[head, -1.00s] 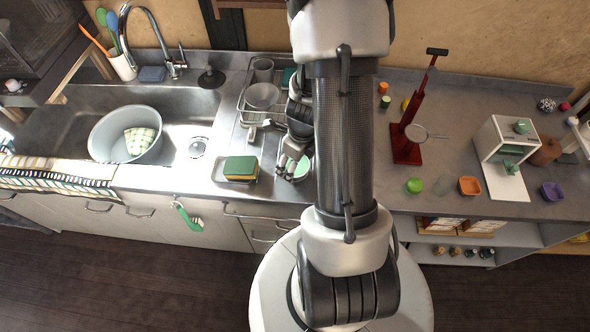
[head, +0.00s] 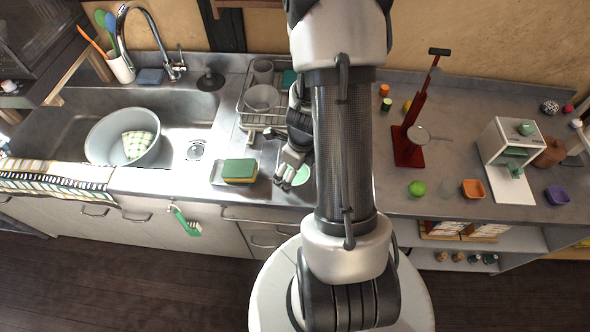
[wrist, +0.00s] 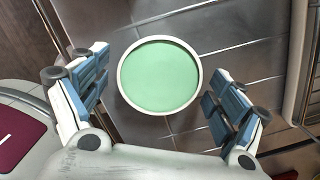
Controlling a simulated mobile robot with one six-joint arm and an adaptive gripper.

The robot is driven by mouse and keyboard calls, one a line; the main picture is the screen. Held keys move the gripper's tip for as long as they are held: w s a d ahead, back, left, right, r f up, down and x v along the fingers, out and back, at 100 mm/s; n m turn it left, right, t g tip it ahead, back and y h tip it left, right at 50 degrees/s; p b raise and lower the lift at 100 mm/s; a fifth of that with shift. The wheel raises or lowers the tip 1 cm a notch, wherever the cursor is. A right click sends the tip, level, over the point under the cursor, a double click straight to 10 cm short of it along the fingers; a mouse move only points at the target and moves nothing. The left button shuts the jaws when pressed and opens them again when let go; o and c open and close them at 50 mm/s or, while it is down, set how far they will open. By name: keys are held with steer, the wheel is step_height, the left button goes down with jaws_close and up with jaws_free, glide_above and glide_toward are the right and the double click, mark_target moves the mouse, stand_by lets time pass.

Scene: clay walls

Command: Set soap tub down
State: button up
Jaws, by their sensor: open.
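The soap tub (wrist: 160,75) is a round white-rimmed tub with a pale green top. In the wrist view it lies between and just beyond my open fingers, with a gap on each side. In the head view the tub (head: 300,175) is on the steel counter, right of the sponge, partly hidden by my gripper (head: 287,169). My gripper (wrist: 158,100) is open and holds nothing. I cannot tell its exact height over the tub.
A green and yellow sponge (head: 240,170) sits on a small tray left of the tub. Behind is a dish rack (head: 250,119) with grey dishes. The sink with a grey basin (head: 105,135) is further left. A red press (head: 409,145) stands on the right counter.

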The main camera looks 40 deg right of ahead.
mark_target(299, 175)
steer(key=shift+r, duration=0.1)
steer(key=w+a+r+n+t+p, duration=0.1)
steer(key=a+r+n+p, duration=0.25)
steer(key=r, duration=0.75)
steer(key=w+a+r+n+p, duration=0.15)
steer(key=r+n+p, duration=0.35)
steer(key=r, duration=0.5)
steer(key=s+a+r+n+t, duration=0.1)
steer(key=s+a+r+n, duration=0.4)
steer(key=n, duration=0.7)
steer(key=s+a+r+n+t, duration=0.1)
steer(key=s+a+r+n, duration=0.5)
steer(key=a+r+n, duration=0.4)
step_height(299, 175, up, 3)
steer(key=n, duration=0.3)
steer(key=shift+s, duration=0.1)
steer(key=shift+f+b, duration=0.95)
steer(key=shift+f, duration=0.25)
